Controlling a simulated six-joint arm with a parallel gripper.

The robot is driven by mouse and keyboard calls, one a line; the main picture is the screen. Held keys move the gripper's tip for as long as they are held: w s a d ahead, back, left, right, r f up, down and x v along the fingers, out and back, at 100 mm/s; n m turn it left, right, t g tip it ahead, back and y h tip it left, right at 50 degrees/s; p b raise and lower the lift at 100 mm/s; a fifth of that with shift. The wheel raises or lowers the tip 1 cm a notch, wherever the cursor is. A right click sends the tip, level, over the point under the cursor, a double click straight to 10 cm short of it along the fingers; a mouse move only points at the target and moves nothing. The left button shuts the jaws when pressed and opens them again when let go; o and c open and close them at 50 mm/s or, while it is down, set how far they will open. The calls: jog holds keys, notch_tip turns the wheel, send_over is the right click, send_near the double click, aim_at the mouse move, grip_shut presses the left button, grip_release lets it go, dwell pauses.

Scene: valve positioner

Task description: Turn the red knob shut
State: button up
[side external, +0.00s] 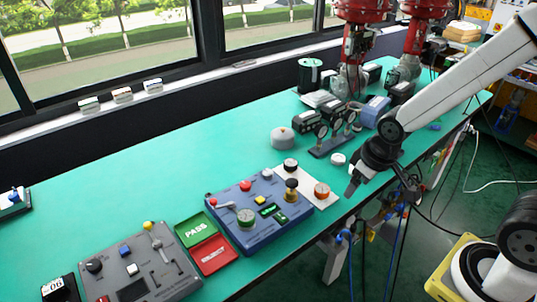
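A round orange-red knob (321,192) with a pale top stands on a white plate (318,202) near the table's front edge, at the right end of a blue control box (255,236). It is the closest match to the red knob. My gripper (352,189) is just right of the knob, pointing down, and looks apart from it. The fingers are dark and small here, so I cannot tell whether they are open or shut. No object shows in them.
A black knob (290,165) shares the white plate. Gauges (325,127) stand behind my gripper. A grey control box (140,268) is at the left. Green table (150,170) behind the boxes is clear.

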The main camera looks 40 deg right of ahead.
jog(key=w+n+t+h, duration=0.1)
jog(key=w+n+t, duration=0.2)
jog(key=w+n, duration=0.7)
jog(key=n+g+y, duration=0.2)
jog(key=n+y, duration=0.2)
jog(key=n, duration=2.8)
send_over(246, 184)
jog(key=s+d, duration=0.2)
jog(key=s, duration=0.1)
notch_tip(246, 184, down, 11)
jog(key=shift+a, duration=0.15)
jog(key=shift+w+f, duration=0.15)
jog(key=shift+f, duration=0.05)
jog(key=shift+x, duration=3.75)
jog(key=shift+f, duration=0.1)
